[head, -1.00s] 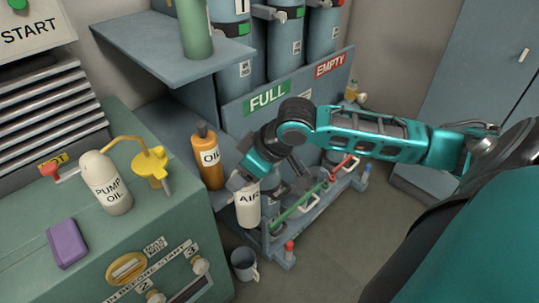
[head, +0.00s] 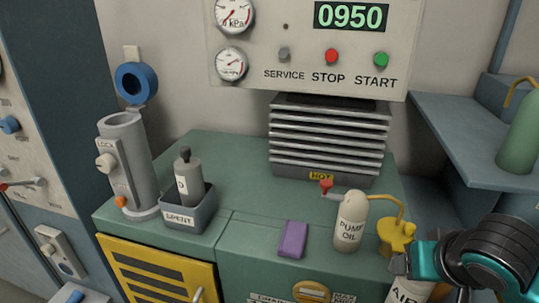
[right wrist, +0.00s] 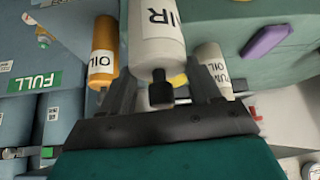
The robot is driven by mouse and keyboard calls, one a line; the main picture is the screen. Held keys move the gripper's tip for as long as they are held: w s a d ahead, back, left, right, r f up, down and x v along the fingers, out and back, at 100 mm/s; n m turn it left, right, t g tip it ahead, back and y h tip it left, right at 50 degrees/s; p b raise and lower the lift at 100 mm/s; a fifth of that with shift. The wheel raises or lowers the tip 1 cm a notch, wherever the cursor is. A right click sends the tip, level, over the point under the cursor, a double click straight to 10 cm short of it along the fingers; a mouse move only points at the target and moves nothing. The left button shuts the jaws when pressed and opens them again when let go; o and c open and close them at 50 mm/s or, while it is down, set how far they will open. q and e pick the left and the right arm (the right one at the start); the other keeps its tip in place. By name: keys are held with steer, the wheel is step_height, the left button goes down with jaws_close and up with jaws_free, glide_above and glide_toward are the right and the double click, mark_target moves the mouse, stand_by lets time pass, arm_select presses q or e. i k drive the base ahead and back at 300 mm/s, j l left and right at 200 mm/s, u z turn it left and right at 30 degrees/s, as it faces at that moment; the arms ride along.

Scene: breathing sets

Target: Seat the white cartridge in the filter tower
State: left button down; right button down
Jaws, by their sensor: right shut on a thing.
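The white cartridge, labelled AIR, is in the right wrist view (right wrist: 157,38) with its black knob toward my palm. My right gripper (right wrist: 162,82) is shut on it. In the head view the cartridge (head: 405,292) is partly cut off at the bottom edge, below my right gripper (head: 425,262), in front of the yellow funnel. The filter tower (head: 128,168) is a grey upright cylinder at the bench's left, with a LOCK knob (head: 106,163) and an orange button. Its blue ring-shaped cap (head: 136,83) stands raised above the open top. My left gripper is not in view.
The SPENT bin (head: 188,217) holds a grey cartridge (head: 187,178) beside the tower. A purple block (head: 292,239), PUMP OIL bottle (head: 350,222) and yellow funnel (head: 396,236) stand on the green bench (head: 245,196). A finned HOT unit (head: 330,138) is behind.

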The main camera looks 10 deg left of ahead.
mark_target(137, 181)
steer(key=l+u, duration=0.15)
steer(key=u, duration=0.3)
steer(key=l+u, duration=0.1)
steer(key=u, duration=0.3)
steer(key=k+u, duration=0.1)
steer(key=u, duration=0.35)
steer(key=i+u, duration=0.1)
steer(key=u, duration=0.2)
steer(key=i+u, duration=0.1)
steer(key=u, duration=0.15)
